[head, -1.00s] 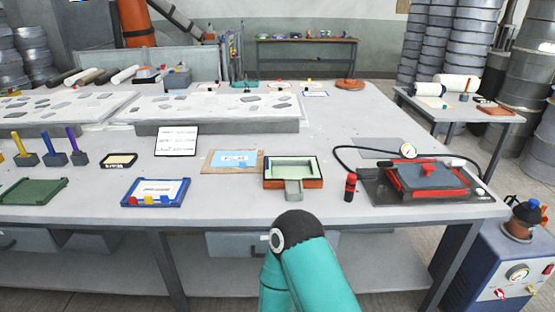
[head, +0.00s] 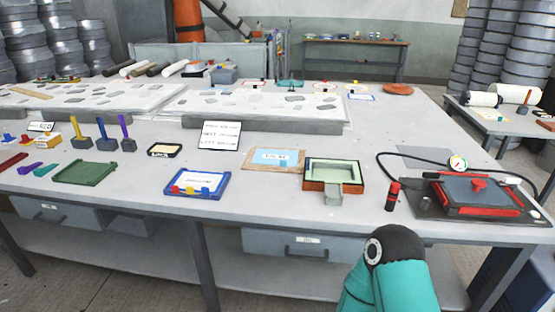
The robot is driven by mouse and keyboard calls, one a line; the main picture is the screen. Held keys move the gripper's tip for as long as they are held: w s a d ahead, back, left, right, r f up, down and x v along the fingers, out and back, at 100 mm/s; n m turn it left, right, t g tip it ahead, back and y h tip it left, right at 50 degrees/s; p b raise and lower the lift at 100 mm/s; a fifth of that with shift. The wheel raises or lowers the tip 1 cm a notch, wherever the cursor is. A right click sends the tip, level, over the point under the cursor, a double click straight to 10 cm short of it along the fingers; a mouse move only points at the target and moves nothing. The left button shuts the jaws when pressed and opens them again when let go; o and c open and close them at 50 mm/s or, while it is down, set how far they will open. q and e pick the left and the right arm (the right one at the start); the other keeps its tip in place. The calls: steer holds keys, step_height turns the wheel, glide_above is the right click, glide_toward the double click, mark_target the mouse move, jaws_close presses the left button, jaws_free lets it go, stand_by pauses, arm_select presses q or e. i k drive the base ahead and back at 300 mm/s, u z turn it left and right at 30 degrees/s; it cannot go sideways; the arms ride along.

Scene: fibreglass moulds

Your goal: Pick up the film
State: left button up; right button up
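A light blue sheet with a small label (head: 277,157) lies flat on a tan board (head: 253,164) near the middle of the table. It looks like the film, but its lettering is too small to read surely. Nothing touches or covers it. The tan board's right end is close beside an open mould box with a pale green inside (head: 337,169). Neither of my grippers is in view. Only a teal and black link of one of my arms shows at the bottom right, well in front of the table edge.
A blue-framed tray (head: 197,184) and a tilted white card (head: 219,135) are left of the sheet. A red bottle (head: 392,196) and a red-and-grey press (head: 477,192) with a hose and gauge are to the right. Bare tabletop lies in front of the tan board.

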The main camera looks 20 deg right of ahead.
mark_target(276, 157)
steer(key=z, duration=0.05)
steer(key=i, duration=0.9)
